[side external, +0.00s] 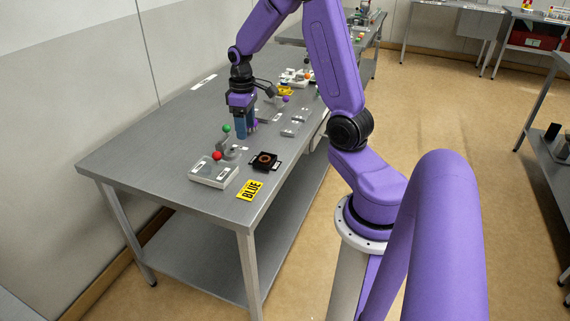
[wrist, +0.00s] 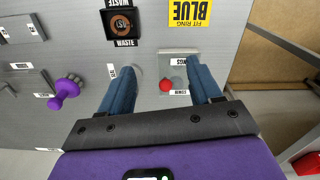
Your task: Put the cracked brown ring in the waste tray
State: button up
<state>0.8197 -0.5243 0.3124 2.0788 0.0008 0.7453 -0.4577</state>
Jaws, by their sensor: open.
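The waste tray is a small square black tray (side external: 254,166) near the front of the steel table, and it also shows at the top of the wrist view (wrist: 107,35) between "WASTE" labels. A brown ring (side external: 264,160) lies inside it, also seen in the wrist view (wrist: 121,24); I cannot make out a crack. My gripper (side external: 243,135) points down above the table, behind the tray in the side view. In the wrist view my gripper (wrist: 163,66) has its blue fingers spread apart, with nothing held between them.
A grey box with a red ball knob (side external: 217,156) stands left of the tray; a green ball (side external: 226,128) rises behind it. A yellow "FIT RING BLUE" sign (side external: 250,189) lies at the front edge. A purple knob (wrist: 66,90) is left of the fingers. The table's left part is clear.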

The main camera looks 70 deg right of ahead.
jog(key=s+a+r+n, duration=0.2)
jog(key=s+a+n, duration=0.15)
jog(key=a, duration=0.65)
jog(key=s+a+r+n, duration=0.2)
jog(key=s+a, duration=0.3)
jog(key=a, duration=0.4)
jog(key=s+a+r+n, duration=0.1)
jog(key=s+a+n, duration=0.1)
jog(key=s, duration=0.5)
jog(key=s+a+r+n, duration=0.1)
jog(key=s+a+n, duration=0.2)
jog(key=s, duration=0.4)
jog(key=shift+s+a, duration=0.2)
jog(key=shift+s, duration=0.2)
